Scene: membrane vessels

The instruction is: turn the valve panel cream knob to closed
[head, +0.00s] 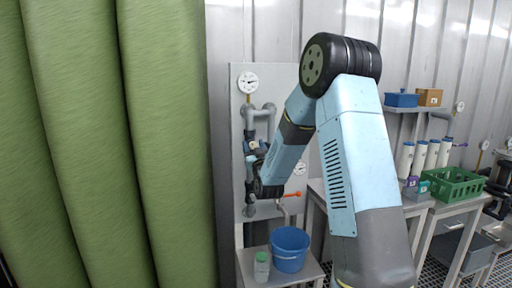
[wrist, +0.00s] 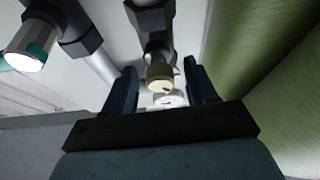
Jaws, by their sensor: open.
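The cream knob (wrist: 158,74) shows in the wrist view on the end of a dark grey valve fitting. It lies between the two fingers of my gripper (wrist: 161,88), near their tips. The fingers are open, with a gap on each side of the knob; I cannot tell how deep between them it sits. In the head view the valve panel (head: 238,112) stands behind my arm, with grey pipes and a round gauge (head: 248,83) at its top.
A white-ended fitting with a teal band (wrist: 31,50) is at the wrist view's upper left. Green hanging curtains (head: 120,140) fill the left side. A blue bucket (head: 289,248) and a green-capped jar (head: 262,266) stand on a low table below. An orange-red lever (head: 292,195) is right of my wrist.

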